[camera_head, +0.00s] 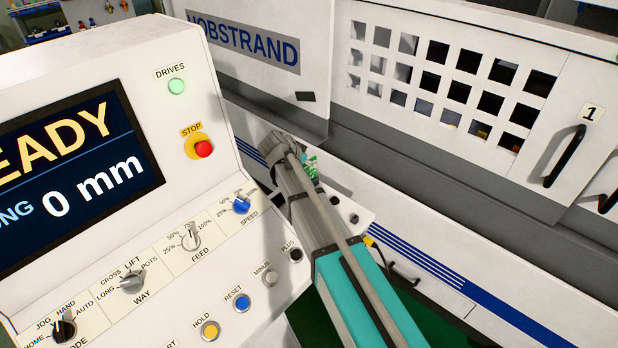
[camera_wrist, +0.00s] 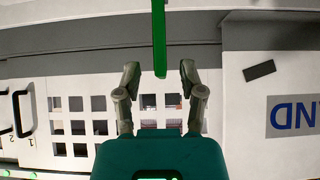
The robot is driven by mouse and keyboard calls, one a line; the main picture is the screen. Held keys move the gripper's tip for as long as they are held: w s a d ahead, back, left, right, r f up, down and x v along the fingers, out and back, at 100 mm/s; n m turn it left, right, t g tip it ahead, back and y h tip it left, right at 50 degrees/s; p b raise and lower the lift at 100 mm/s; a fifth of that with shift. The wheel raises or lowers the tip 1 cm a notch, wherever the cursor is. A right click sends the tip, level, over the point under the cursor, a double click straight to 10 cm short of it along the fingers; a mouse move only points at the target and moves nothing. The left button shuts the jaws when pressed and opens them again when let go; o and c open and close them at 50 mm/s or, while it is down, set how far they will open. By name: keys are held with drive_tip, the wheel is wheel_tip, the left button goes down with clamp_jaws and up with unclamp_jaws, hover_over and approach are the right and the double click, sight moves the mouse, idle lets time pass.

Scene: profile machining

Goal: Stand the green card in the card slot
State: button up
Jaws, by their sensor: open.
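A long narrow green piece, apparently the green card (camera_wrist: 159,38) seen edge-on, comes down from the top of the wrist view. Its lower end lies between the fingertips of my gripper (camera_wrist: 159,70). The fingers are open, with a gap visible on each side of the green piece. In the head view, small green parts (camera_head: 312,168) show beside the end of my arm, which hides most of the gripper and the area around it. I cannot clearly make out the card slot in either view.
A control console (camera_head: 130,175) with a screen, knobs and a red stop button (camera_head: 203,149) stands at left, close to my arm. Behind is a white machine with a windowed door (camera_head: 455,80), a black handle (camera_head: 565,156) and a small dark rectangle (camera_head: 305,96).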

drive_tip(key=shift+b+x, duration=0.85)
drive_tip(key=shift+x, duration=0.75)
drive_tip(key=shift+c, duration=0.2)
clamp_jaws()
